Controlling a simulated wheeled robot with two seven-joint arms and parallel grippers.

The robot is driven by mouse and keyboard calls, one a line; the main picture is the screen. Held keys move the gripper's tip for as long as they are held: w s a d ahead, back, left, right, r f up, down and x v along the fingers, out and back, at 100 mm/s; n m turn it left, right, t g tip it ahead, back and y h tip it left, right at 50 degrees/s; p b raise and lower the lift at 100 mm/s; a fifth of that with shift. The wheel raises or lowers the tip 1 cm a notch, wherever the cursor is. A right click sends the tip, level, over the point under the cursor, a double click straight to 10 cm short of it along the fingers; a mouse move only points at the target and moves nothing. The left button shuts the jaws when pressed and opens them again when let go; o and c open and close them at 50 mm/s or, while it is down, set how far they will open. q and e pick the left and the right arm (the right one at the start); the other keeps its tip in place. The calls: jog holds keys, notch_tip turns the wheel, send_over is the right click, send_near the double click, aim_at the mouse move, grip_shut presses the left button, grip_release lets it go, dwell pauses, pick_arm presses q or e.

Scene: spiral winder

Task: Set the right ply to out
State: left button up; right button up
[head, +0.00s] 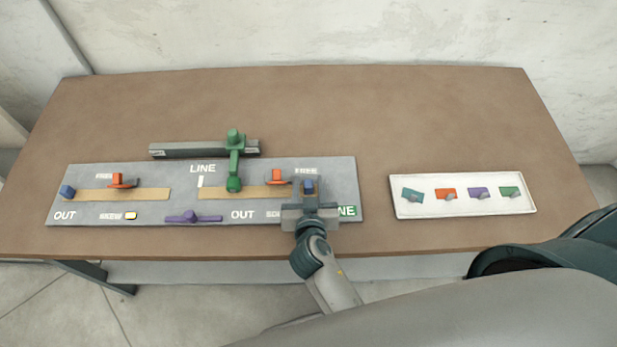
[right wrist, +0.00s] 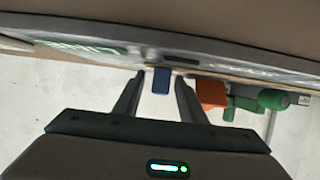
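A grey panel (head: 345,185) lies on the table with two tan strips. The right strip (head: 211,193) has OUT printed below its left part and a green label ending in "NE" (head: 347,211) near its right end. A blue block (head: 309,186) is at the right end of that strip. My right gripper (head: 309,194) is over this end. In the right wrist view its fingers are apart, with the blue block (right wrist: 161,80) between them and a gap on each side. Another blue block (head: 67,192) is at the left strip's left end. My left gripper is out of view.
A green lever (head: 234,165) crosses the panel from a grey rail (head: 185,149) behind it. Orange pieces (head: 278,176) (head: 122,181) and a purple piece (head: 190,217) stand on the panel. A white tray (head: 406,209) holds several coloured pieces at right. The back of the table is clear.

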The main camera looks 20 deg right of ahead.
aim_at(340, 191)
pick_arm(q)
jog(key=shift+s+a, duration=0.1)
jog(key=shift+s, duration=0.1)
pick_arm(e)
grip_shut()
jog(key=d, duration=0.2)
jog(key=s+d, duration=0.1)
jog(key=d, duration=0.2)
jog(key=s+d+p, duration=0.1)
jog(key=d, duration=0.2)
jog(key=shift+s, duration=0.2)
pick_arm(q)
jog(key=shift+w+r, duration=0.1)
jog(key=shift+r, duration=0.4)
pick_arm(e)
jog(key=shift+c, duration=1.8)
grip_release()
jog(key=o, duration=0.4)
jog(key=shift+d, duration=0.15)
jog(key=shift+c, duration=0.2)
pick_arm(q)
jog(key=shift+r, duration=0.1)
pick_arm(e)
jog(key=shift+r, duration=0.1)
